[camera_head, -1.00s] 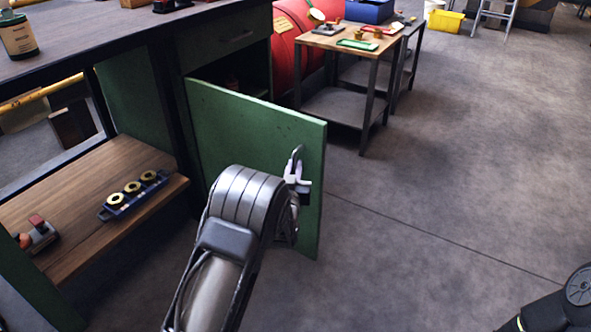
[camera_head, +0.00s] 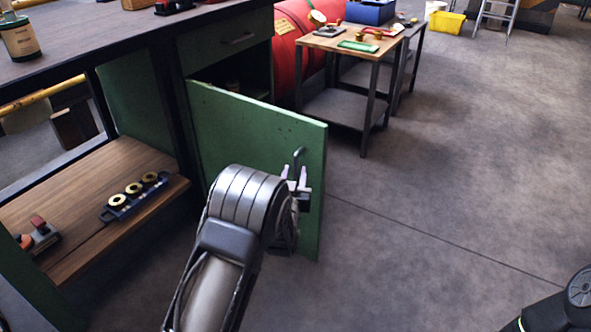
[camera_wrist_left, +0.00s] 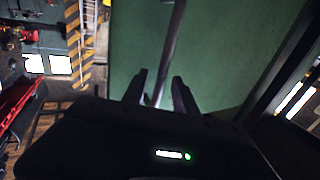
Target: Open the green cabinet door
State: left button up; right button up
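The green cabinet door (camera_head: 250,130) stands swung outward from the cabinet, with a dark gap behind its top edge. Its thin metal handle (camera_head: 298,154) is near the door's free edge. My left gripper (camera_head: 294,178) is at the handle with its two fingers spread apart. In the left wrist view, the open fingers (camera_wrist_left: 160,90) stand on either side of the lower part of the handle bar (camera_wrist_left: 172,45), with gaps visible. Part of my right arm shows at the lower right of the head view; its gripper is out of view.
The cabinet's drawer (camera_head: 225,42) above is shut. A wooden shelf (camera_head: 75,215) at left holds a rack of brass rings (camera_head: 133,195). A small table (camera_head: 340,45) and a red tank (camera_head: 290,45) stand behind the door. The floor to the right is clear.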

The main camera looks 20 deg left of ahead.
pick_arm(q)
jog(key=s+d+p, duration=0.1)
jog(key=s, duration=0.5)
jog(key=shift+d, duration=0.15)
